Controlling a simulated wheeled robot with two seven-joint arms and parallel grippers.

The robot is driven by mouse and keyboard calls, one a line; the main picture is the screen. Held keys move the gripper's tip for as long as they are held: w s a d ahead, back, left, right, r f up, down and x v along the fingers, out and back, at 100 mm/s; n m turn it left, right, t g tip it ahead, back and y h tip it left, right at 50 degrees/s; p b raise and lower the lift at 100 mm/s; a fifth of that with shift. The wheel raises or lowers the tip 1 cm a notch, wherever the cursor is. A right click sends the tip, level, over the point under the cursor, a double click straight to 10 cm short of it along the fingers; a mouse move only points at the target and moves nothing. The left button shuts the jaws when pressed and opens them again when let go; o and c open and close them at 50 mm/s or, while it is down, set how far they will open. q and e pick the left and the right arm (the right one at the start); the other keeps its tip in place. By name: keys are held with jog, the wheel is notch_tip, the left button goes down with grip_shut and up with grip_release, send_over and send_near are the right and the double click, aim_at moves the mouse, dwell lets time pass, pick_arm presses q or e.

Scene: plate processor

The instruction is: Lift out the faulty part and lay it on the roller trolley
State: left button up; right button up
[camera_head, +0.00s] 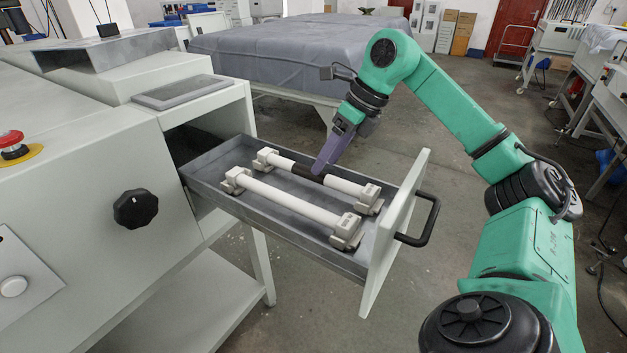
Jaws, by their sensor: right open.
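An open metal drawer (345,262) of the machine holds two white tubes, each in grey-white end holders. The front tube (290,205) is plain white. The rear tube (345,186) has a dark, blackened band (308,172) near its middle and looks like the faulty part. My right gripper (321,169) points down with its purple fingers at the dark band; it is open, and I cannot tell whether the fingers touch the tube. The rear tube still lies in its holders. My left gripper is not in view. I cannot make out which thing is the roller trolley.
The drawer front (396,230) stands upright with a black handle (424,220). The machine (90,140) with a black knob (136,209) fills the left. A cloth-covered table (290,55) stands behind. Wheeled white stands (555,45) are at the right. The floor behind the drawer is clear.

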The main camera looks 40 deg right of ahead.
jog(key=x, duration=0.4)
jog(key=shift+w+b, duration=0.1)
jog(key=shift+b, duration=0.2)
jog(key=shift+w+a+r, duration=0.1)
jog(key=shift+a+r, duration=0.05)
jog(key=shift+a, duration=0.1)
jog(key=shift+c, duration=1)
jog(key=shift+d, duration=0.3)
grip_shut()
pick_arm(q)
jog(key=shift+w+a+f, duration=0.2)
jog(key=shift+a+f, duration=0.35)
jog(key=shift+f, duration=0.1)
pick_arm(e)
jog(key=shift+a+r, duration=0.1)
jog(key=shift+r, duration=0.15)
pick_arm(q)
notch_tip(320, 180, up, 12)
jog(key=p, duration=1.2)
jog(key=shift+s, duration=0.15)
pick_arm(e)
notch_tip(320, 180, up, 20)
